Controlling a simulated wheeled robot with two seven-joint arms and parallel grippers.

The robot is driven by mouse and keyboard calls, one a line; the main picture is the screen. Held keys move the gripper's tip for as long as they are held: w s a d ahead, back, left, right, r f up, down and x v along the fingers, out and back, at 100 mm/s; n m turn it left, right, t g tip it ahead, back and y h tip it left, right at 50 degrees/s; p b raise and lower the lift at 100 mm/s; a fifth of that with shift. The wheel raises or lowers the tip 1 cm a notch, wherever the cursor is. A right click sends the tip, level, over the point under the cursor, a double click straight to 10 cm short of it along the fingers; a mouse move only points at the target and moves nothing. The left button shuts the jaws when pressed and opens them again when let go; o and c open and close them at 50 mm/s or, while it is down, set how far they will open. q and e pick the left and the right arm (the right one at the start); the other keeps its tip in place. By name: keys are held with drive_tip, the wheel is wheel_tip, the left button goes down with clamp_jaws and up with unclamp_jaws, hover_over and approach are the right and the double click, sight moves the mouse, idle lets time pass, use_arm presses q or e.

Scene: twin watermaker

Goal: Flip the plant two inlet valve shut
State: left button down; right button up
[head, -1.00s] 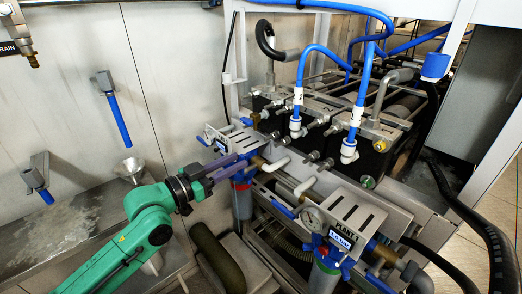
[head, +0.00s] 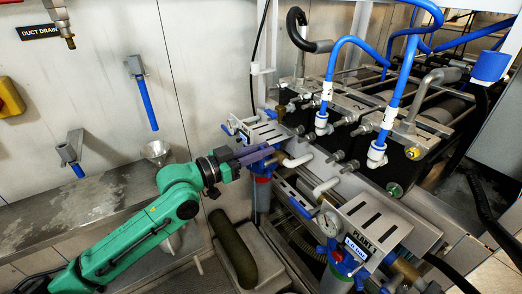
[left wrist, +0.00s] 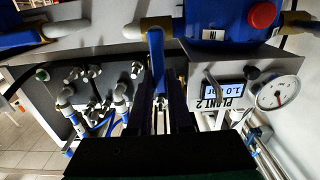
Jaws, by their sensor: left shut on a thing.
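The plant two unit (head: 285,128) is the rear of the two filter units in the head view. In the left wrist view its label plate and display (left wrist: 222,92) read PLANT 2, upside down. The blue lever of its inlet valve (left wrist: 156,48) points from a brass and grey pipe fitting down between my left fingers in that view. My left gripper (head: 262,153) is shut on this lever; it also shows in the left wrist view (left wrist: 160,85). The fingers hide most of the lever in the head view. My right gripper is not in view.
The other unit, with a plate marked PLANT (head: 366,218), stands nearer at the right. A gauge (left wrist: 277,93) sits beside the plant two display. White pipe stubs (head: 297,161) stick out close to my gripper. A steel bench (head: 70,215) with a funnel lies left.

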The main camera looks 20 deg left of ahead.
use_arm(q)
drive_tip(key=c, duration=1.1)
unclamp_jaws()
drive_tip(key=shift+w+d+f, duration=0.1)
drive_tip(key=shift+w+d, duration=0.05)
drive_tip(key=shift+w, duration=0.1)
drive_tip(key=b+v, duration=0.2)
drive_tip(key=v, duration=1.2)
drive_tip(key=shift+s+b, duration=0.25)
drive_tip(key=shift+b, duration=0.1)
